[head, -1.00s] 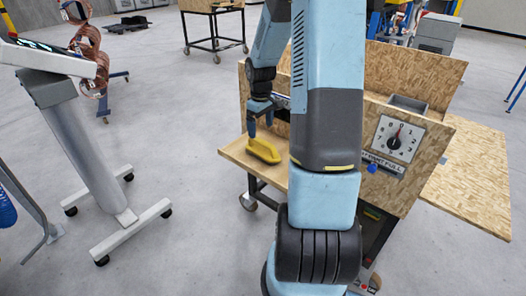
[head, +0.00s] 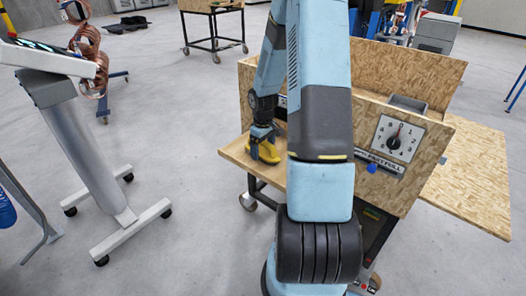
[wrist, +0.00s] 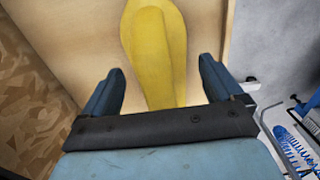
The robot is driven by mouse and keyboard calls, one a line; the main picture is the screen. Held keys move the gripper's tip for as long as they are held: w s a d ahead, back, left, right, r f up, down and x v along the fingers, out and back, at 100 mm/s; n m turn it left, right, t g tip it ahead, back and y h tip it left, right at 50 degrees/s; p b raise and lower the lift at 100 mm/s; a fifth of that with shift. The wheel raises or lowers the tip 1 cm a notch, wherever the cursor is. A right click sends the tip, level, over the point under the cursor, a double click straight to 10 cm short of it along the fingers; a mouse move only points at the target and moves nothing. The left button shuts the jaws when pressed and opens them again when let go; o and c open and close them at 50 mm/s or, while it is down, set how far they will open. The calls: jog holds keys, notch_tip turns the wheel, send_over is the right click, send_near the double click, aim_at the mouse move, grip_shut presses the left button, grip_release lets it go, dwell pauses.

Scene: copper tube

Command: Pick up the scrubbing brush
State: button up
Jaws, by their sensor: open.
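The scrubbing brush (head: 267,153) is yellow and lies on a wooden shelf (head: 236,153) at the left side of the workbench. In the wrist view the brush (wrist: 155,50) runs from the top edge down between my two fingers. My gripper (head: 264,152) is down at the brush in the head view, covering part of it. In the wrist view my gripper (wrist: 158,82) is open, with one blue finger on each side of the brush and a visible gap to each. The brush's near end is hidden behind the gripper's dark bar.
The wooden workbench (head: 425,160) with a numbered dial (head: 397,138) stands right of the brush, partly behind my arm. A grey wheeled stand (head: 85,150) is at the left. Grey floor lies open between stand and shelf. Blue coiled hose (wrist: 290,150) shows at the wrist view's lower right.

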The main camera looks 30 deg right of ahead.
jog(key=c, duration=1.2)
jog(key=shift+r, duration=0.1)
jog(key=shift+r, duration=0.35)
notch_tip(320, 180, up, 2)
jog(key=shift+r, duration=0.2)
jog(key=s+d+r, duration=0.8)
jog(key=s+r, duration=0.1)
jog(key=s, duration=0.2)
jog(key=shift+s+r, duration=0.25)
jog(key=shift+r, duration=0.1)
